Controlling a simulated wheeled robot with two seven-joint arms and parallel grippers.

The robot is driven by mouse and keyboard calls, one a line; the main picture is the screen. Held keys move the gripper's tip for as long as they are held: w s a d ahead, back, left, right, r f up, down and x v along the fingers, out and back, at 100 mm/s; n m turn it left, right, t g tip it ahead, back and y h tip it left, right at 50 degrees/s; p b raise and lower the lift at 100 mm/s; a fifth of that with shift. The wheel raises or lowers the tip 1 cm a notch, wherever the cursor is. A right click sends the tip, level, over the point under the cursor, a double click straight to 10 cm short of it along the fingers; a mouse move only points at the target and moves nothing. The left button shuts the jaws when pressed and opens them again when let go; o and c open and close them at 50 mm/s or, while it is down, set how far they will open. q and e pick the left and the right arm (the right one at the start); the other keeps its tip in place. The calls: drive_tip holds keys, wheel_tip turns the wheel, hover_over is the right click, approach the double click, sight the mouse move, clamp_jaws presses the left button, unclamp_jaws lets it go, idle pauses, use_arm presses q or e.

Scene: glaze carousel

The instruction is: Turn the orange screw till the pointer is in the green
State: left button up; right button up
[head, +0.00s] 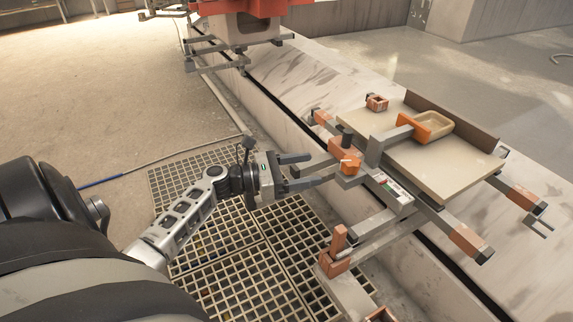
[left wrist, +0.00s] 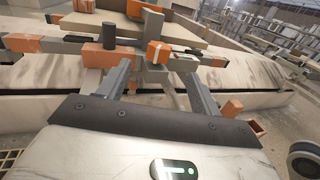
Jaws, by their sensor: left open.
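The orange screw (head: 345,160) is a blocky orange head with a pale stripe, on the near side of the carriage. It also shows in the left wrist view (left wrist: 157,52), ahead of and between the fingertips. My left gripper (head: 322,167) is open and empty, its fingertips just short of the screw and apparently not touching it. Its two fingers also show in the left wrist view (left wrist: 155,72). A small scale plate (head: 390,188) with a green part and a red part lies just right of the screw. The pointer's position on it is too small to tell. My right gripper is not in view.
A flat board (head: 450,178) on the carriage carries an orange-handled tray (head: 432,125) and a small orange box (head: 377,102). Orange-capped bars (head: 465,238) stick out around it. An orange post (head: 338,242) stands in front. A floor grating (head: 235,265) lies below my arm.

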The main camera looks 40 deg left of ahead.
use_arm(q)
drive_tip(key=v, duration=0.4)
drive_tip(key=shift+s+a, duration=0.1)
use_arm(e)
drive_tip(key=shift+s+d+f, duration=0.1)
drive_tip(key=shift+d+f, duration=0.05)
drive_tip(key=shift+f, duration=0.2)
use_arm(q)
drive_tip(key=shift+p, duration=0.3)
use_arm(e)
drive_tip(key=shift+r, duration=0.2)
